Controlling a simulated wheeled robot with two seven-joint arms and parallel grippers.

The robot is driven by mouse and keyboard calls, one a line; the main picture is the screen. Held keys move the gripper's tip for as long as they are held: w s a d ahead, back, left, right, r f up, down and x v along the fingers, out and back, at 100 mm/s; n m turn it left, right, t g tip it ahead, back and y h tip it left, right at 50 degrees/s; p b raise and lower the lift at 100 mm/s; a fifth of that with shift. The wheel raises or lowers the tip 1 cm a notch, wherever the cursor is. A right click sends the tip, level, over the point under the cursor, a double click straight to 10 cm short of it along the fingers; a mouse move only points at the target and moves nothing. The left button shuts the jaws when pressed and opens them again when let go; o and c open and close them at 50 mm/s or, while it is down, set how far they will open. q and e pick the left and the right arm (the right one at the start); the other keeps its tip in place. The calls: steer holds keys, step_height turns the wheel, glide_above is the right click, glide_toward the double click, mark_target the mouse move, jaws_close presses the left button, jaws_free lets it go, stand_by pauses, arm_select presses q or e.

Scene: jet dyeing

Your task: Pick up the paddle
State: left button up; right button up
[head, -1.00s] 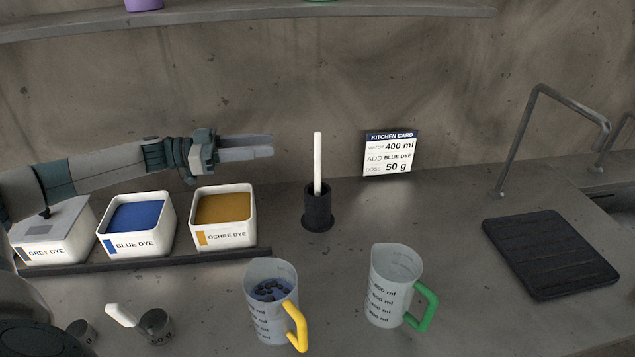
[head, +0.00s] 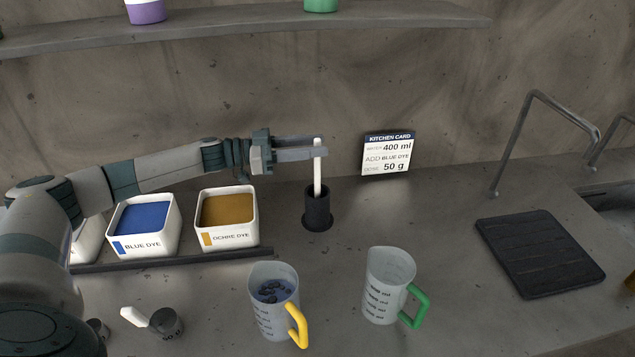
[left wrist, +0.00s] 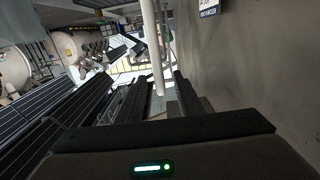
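The paddle is a white stick (head: 317,175) standing upright in a black round holder (head: 317,212) on the counter. My left gripper (head: 316,147) reaches it from the left, level near the paddle's upper end. One finger crosses in front of the stick and the other lies behind it. In the left wrist view the white paddle (left wrist: 154,50) rises between the two spread fingers, with a gap still visible beside it, so the gripper is open around it. My right gripper is not in view.
A blue dye bin (head: 143,226) and an ochre dye bin (head: 227,218) stand below my left arm. A yellow-handled jug (head: 270,312) with dark lumps and a green-handled jug (head: 385,290) stand in front. A kitchen card (head: 387,157) leans on the wall right of the paddle.

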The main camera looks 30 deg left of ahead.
arm_select(q)
steer(key=shift+w+d+r+p, duration=0.2)
steer(key=shift+d+p, duration=0.05)
steer(key=shift+p, duration=0.15)
steer(key=p+x, duration=0.2)
steer(key=x, duration=0.2)
steer(key=shift+w+d, duration=0.15)
steer(key=shift+d, duration=0.05)
stand_by(0.3)
jaws_close()
